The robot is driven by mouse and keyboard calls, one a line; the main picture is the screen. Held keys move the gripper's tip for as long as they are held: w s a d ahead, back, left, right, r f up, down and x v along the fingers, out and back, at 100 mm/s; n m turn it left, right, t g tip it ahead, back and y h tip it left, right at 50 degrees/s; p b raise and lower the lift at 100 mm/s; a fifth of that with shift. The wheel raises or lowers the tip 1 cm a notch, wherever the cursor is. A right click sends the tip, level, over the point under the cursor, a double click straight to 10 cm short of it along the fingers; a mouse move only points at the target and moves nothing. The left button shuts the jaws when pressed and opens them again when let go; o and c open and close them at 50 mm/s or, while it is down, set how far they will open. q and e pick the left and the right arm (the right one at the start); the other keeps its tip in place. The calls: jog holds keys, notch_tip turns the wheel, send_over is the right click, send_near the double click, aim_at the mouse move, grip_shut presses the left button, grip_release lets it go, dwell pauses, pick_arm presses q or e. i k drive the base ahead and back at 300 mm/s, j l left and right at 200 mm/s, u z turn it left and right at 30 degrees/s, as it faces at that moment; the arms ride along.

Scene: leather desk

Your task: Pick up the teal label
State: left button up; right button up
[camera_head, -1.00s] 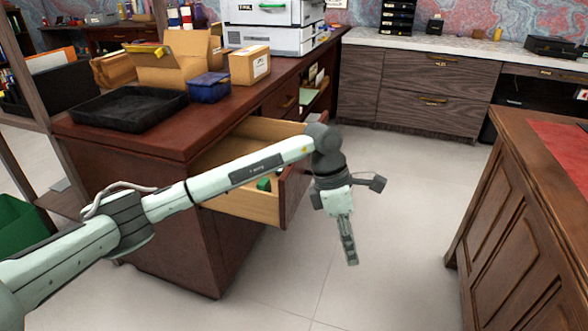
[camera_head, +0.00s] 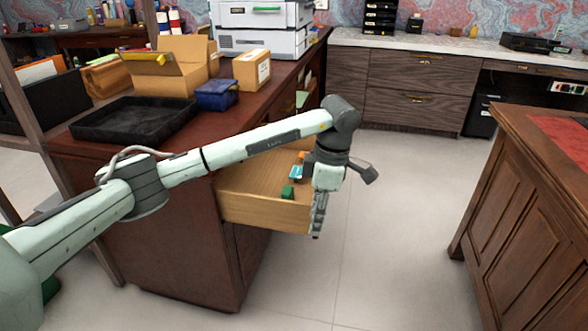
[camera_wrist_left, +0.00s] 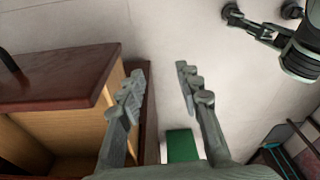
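A small teal-blue piece, apparently the teal label (camera_head: 296,172), lies inside the open wooden drawer (camera_head: 265,211) in the head view. A green block (camera_head: 287,192) is just in front of it, and an orange piece (camera_head: 300,157) is behind it. My left gripper (camera_head: 317,232) hangs pointing down at the drawer's right end, to the right of the label. The left wrist view shows its two fingers (camera_wrist_left: 160,73) apart with nothing between them. I cannot make out the label there. What appears to be my right gripper (camera_wrist_left: 260,15) shows at the top right, its fingers spread.
The desk holds a black tray (camera_head: 130,122), a blue box (camera_head: 217,95), cardboard boxes (camera_head: 252,69) and a printer (camera_head: 262,40). Another wooden desk (camera_head: 530,205) stands on the right. The floor between (camera_head: 390,230) is clear. A green rectangle (camera_wrist_left: 182,146) shows low in the wrist view.

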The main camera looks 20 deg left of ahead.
aim_at(296, 172)
jog(key=i+j+z, duration=0.1)
jog(key=j, duration=0.25)
jog(key=i+j+z, duration=0.1)
jog(key=i+j, duration=0.2)
jog(key=i+j+z, duration=0.1)
jog(key=i+j, duration=0.35)
jog(key=j, duration=0.15)
